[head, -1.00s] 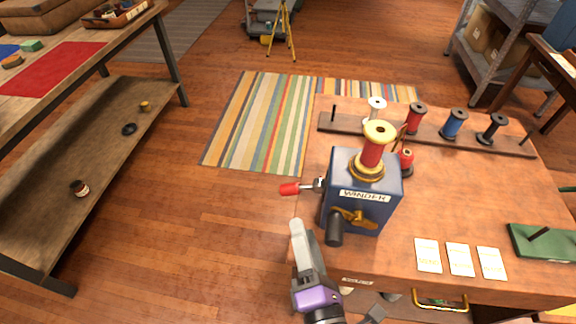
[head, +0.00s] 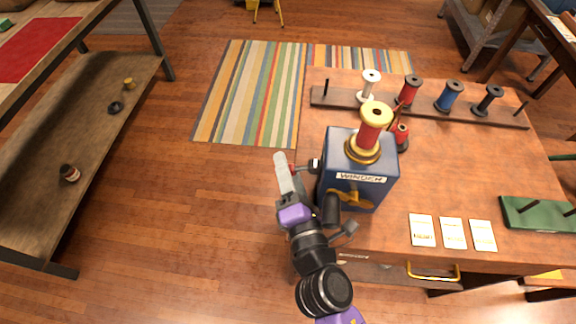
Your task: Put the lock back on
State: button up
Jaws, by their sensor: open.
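A blue winder box (head: 366,158) labelled WINDER stands at the left part of the wooden table. A spool of red thread (head: 370,128) with a cream top sits on its brass seat. On its left side is a lever with a red handle (head: 297,168), mostly hidden behind my gripper. On its front is a brass piece (head: 352,198) beside a black knob (head: 331,209). I cannot tell which part is the lock. My gripper (head: 316,192) is open and empty at the winder's left front, its pale finger overlapping the red handle in the head view. Contact is unclear.
A rack (head: 430,112) with white, red, blue and black spools lies behind the winder. A small red spool (head: 401,136) stands close by. Several white cards (head: 452,232) and a green peg board (head: 540,213) lie to the right. A drawer with a yellow handle (head: 433,273) is below.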

jog(key=shift+w, duration=0.1)
grip_shut()
dwell(1.4)
